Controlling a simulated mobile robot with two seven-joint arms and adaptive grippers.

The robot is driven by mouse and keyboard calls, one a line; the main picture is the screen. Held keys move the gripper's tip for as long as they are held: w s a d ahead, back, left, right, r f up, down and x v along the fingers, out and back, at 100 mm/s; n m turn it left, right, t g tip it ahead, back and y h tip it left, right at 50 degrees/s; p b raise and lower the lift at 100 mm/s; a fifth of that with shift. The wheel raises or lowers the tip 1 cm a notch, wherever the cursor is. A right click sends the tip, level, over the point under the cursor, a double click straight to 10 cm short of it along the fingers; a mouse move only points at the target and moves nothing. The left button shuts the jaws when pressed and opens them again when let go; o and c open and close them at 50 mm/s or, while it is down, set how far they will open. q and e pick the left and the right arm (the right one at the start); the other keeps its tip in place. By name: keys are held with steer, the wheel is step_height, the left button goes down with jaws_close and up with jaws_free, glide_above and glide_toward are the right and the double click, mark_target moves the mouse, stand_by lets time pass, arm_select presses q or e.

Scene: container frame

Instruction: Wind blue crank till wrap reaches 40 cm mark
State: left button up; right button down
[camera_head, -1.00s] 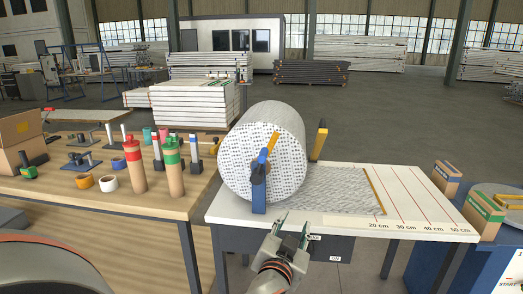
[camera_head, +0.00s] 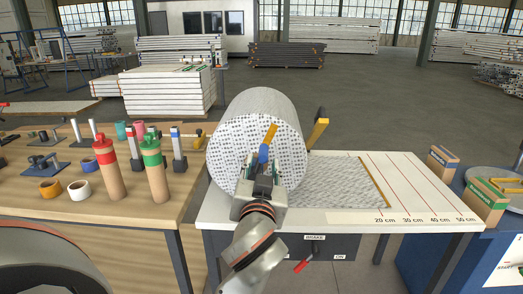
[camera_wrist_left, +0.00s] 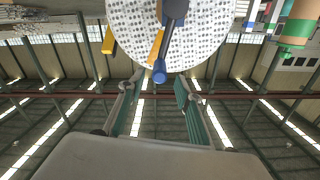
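The large white printed wrap roll (camera_head: 235,148) lies on the table, its round end facing me. The blue crank (camera_head: 264,152) is at that end, partly hidden by my left gripper (camera_head: 262,180); a yellow-orange bar (camera_head: 271,133) shows above it. In the left wrist view the gripper (camera_wrist_left: 156,88) is open, with the blue handle end (camera_wrist_left: 159,73) just past and between its fingertips, not visibly gripped. The unrolled wrap (camera_head: 335,183) lies flat to the right, its yellow front edge (camera_head: 376,185) near the 20 cm mark (camera_head: 384,220). My right gripper is not in view.
A brake lever with a red grip (camera_head: 302,266) sits below the table's front edge. The wooden bench (camera_head: 130,210) at left holds rolls and tools. Boxes (camera_head: 487,202) stand at right. The marked tabletop beyond the wrap edge is clear.

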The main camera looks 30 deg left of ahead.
mark_target(264, 152)
arm_select(q)
steer(key=x, duration=0.7)
steer(key=shift+w+a, duration=0.1)
steer(key=shift+w, duration=0.15)
jaws_close()
